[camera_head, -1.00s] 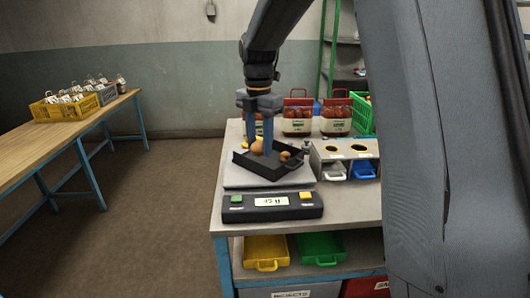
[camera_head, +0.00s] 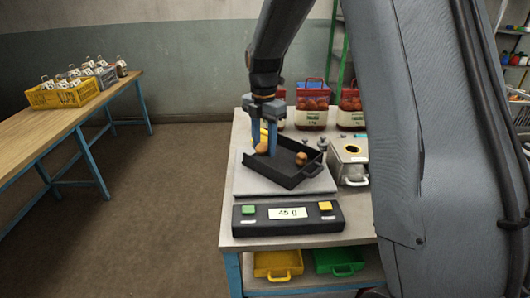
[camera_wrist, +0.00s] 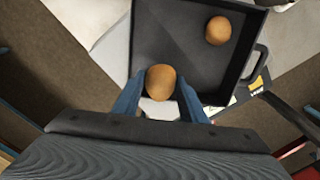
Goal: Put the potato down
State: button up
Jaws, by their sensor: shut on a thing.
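My gripper (camera_head: 267,146) has its blue fingers down at the left part of a black tray (camera_head: 284,177). It is shut on a brown potato (camera_head: 262,148), which also shows between the fingertips in the wrist view (camera_wrist: 160,82). In the wrist view the held potato is at the tray's near edge; I cannot tell whether it touches the tray. A second potato (camera_head: 301,159) lies in the tray's right part, and at the top right of the wrist view (camera_wrist: 218,30). The tray sits on a scale (camera_head: 288,217) whose display reads about 45 g.
Net sacks of potatoes (camera_head: 312,105) stand at the back of the bench. A grey holder with a round hole (camera_head: 350,150) is right of the tray. Yellow (camera_head: 277,264) and green (camera_head: 338,261) bins sit below. A wooden table (camera_head: 68,119) with a yellow crate (camera_head: 63,96) stands left.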

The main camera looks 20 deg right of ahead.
aim_at(264, 154)
jog(key=shift+f+p, duration=0.55)
jog(key=shift+f, duration=1.25)
jog(key=shift+a, duration=0.1)
jog(key=o, duration=1.1)
jog(key=shift+f, duration=0.1)
notch_tip(264, 154, up, 12)
jog(key=b, duration=0.4)
